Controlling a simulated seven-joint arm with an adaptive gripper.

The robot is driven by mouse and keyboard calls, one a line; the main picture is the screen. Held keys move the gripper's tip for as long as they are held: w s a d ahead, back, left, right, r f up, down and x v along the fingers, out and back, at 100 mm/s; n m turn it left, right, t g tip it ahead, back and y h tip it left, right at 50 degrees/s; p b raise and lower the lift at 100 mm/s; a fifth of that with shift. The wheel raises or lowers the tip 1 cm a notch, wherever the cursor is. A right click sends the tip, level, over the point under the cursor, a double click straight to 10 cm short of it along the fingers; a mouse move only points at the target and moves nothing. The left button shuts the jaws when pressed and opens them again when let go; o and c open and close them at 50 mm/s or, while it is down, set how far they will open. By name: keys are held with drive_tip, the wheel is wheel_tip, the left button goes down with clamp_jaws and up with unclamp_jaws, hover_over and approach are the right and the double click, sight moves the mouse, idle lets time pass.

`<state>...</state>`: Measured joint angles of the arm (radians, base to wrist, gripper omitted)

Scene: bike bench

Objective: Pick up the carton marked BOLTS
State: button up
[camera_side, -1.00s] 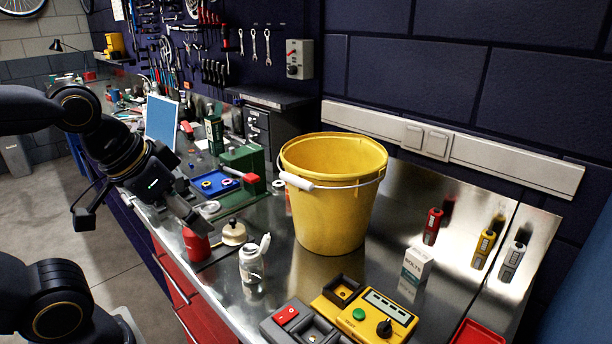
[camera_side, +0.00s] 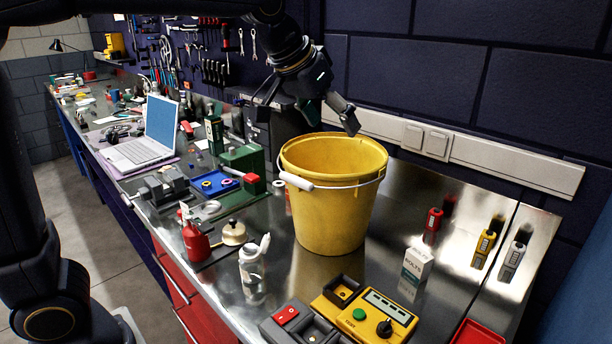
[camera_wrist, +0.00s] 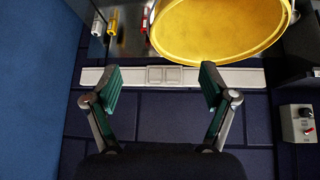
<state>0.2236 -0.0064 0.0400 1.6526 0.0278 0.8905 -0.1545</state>
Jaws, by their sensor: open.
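The carton marked BOLTS (camera_side: 416,267) is a small white box with a teal-grey side, upright on the metal bench, right of the yellow bucket (camera_side: 330,215). My gripper (camera_side: 310,112) is above and behind the bucket's rim, near the wall, well away from the carton. In the wrist view my gripper (camera_wrist: 158,88) is open with nothing between its green-padded fingers. The bucket (camera_wrist: 215,30) fills the top of that view; I cannot make out the carton there.
The tall bucket stands between my gripper and the carton. A yellow tester (camera_side: 372,318) is in front of the carton. Red, yellow and grey small holders (camera_side: 433,226) stand behind and right of it. A switched trunking strip (camera_side: 450,148) runs along the wall.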

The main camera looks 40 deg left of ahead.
drive_tip(key=w+d+f, duration=0.3)
drive_tip(key=w+d, duration=0.1)
drive_tip(key=w, duration=0.1)
drive_tip(key=m+g, duration=0.2)
drive_tip(key=g, duration=0.1)
hover_over(419, 254)
drive_tip(key=s+a, duration=0.1)
drive_tip(key=s, duration=0.4)
wheel_tip(419, 254, down, 12)
drive_tip(key=f, duration=0.1)
drive_tip(key=x, duration=0.9)
drive_tip(key=shift+w+a+f, duration=0.1)
drive_tip(key=shift+a+f, duration=0.05)
drive_tip(key=shift+x, duration=3.05)
drive_tip(key=c, duration=1.3)
